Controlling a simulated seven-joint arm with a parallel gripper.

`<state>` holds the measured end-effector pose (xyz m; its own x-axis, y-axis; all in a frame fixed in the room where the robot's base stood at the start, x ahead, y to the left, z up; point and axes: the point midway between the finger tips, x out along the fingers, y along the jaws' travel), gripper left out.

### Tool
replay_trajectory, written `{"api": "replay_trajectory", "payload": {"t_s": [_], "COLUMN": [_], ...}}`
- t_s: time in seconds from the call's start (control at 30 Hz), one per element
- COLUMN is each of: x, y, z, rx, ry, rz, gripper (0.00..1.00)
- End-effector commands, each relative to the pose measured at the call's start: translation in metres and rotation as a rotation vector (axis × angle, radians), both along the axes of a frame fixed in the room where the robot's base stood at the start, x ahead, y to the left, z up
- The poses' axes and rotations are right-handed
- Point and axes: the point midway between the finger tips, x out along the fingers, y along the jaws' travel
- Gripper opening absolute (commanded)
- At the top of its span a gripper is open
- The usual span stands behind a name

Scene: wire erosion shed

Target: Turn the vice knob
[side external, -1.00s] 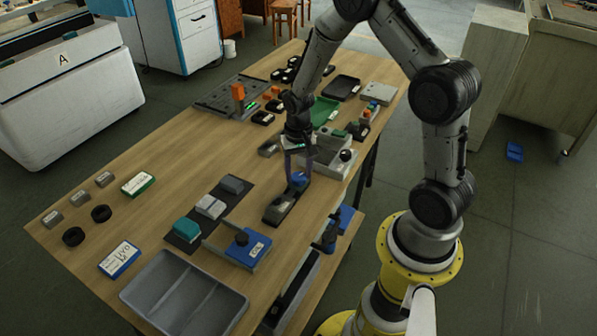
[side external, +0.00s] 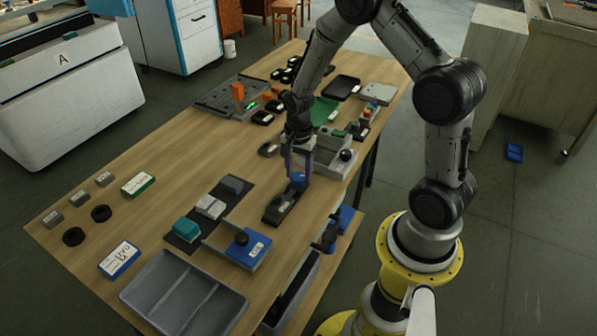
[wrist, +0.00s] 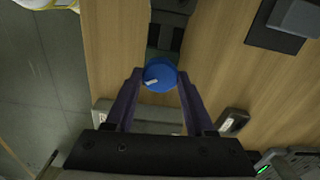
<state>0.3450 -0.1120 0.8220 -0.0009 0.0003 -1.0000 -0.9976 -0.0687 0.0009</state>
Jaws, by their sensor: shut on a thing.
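The vice (side external: 279,209) is a small dark block on the wooden table, below my gripper in the side view. Its round blue knob (side external: 299,179) is at the far end of the block. My gripper (wrist: 160,76) points down over the knob with its purple fingers on either side of it, shut on the knob. In the wrist view the blue knob (wrist: 160,70) has a pale mark at its lower left, and the dark vice body (wrist: 163,40) runs up from it. In the side view the fingers partly hide the knob.
A grey block fixture with a black knob (side external: 345,155) stands close to the right of my gripper. A dark mat (side external: 184,245) with several blocks lies to the left. Bare table (side external: 160,160) extends left.

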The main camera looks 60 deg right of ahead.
Motion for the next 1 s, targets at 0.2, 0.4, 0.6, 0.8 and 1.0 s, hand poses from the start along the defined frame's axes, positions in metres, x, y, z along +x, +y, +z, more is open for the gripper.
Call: {"api": "replay_trajectory", "payload": {"t_s": [0.2,0.4,0.6,0.8,1.0], "x": [0.0013,0.0013,0.0014,0.0008,0.0004], "y": [-0.0006,-0.0006,-0.0007,-0.0004,-0.0003], "z": [0.0024,0.0024,0.0024,0.0013,0.0008], "rx": [-0.002,-0.002,-0.002,-0.001,-0.001], "ry": [-0.004,-0.004,-0.004,-0.002,-0.001], "rz": [-0.03,-0.034,-0.033,-0.032,-0.031], "gripper": [0.0,0.0,0.6,0.84,0.84]}}
